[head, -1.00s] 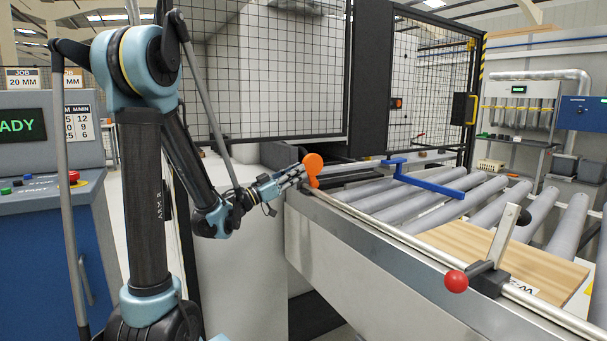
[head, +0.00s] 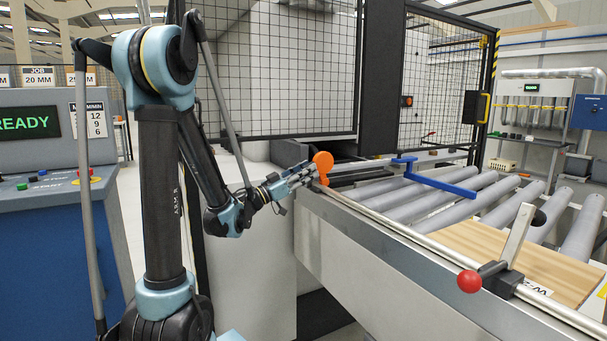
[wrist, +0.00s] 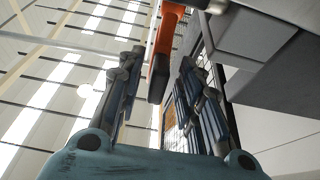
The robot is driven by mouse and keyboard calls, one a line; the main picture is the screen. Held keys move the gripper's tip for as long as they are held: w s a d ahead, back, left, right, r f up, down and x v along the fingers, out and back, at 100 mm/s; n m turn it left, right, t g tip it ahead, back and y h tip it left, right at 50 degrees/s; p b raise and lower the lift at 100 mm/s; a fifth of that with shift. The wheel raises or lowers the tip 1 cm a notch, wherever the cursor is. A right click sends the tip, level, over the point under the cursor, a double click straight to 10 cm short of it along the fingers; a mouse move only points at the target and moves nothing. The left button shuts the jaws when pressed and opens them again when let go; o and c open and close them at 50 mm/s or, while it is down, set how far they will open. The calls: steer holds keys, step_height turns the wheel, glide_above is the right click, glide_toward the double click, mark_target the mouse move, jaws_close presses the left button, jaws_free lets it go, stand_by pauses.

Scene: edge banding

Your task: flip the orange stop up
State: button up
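The orange stop (head: 323,162) is at the far end of the long rail in the head view. Its round orange end stands just above the rail, and a short orange part reaches down below it. My gripper (head: 308,172) points at it from the left, its fingertips right beside it. In the wrist view an orange bar with a dark end (wrist: 160,72) lies between the two spread fingers of my gripper (wrist: 158,78). Gaps show on both sides of the bar's lower end. Whether a finger touches it higher up is hard to tell.
A blue stop (head: 440,181) lies over the grey rollers. A stop with a red ball (head: 469,281) and a raised metal plate (head: 516,235) sits nearer on the rail (head: 410,242), beside a wooden panel (head: 540,262). A mesh guard (head: 280,70) stands behind my arm.

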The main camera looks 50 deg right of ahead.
steer(key=v, duration=1.2)
steer(key=shift+w+f, duration=0.1)
steer(key=shift+w, duration=0.05)
stand_by(0.3)
steer(key=shift+a, duration=0.1)
steer(key=w+a+f+n+t+y, duration=0.2)
steer(key=a+f+n+t+y, duration=0.2)
steer(key=a+f+n+y, duration=0.4)
steer(key=w+a+f+n+t+y, duration=0.3)
steer(key=a+f, duration=0.3)
steer(key=a, duration=0.4)
steer(key=s+a+f+n+y, duration=0.1)
steer(key=a+f+n+y, duration=0.1)
steer(key=a, duration=0.6)
steer(key=s+a+f+n+t+y, duration=0.1)
steer(key=a+n+y, duration=0.3)
steer(key=a, duration=0.4)
steer(key=s+a+f+n+y, duration=0.3)
steer(key=a+n+y, duration=0.1)
steer(key=a, duration=0.4)
steer(key=shift+a+n+t, duration=0.3)
steer(key=shift+a, duration=0.05)
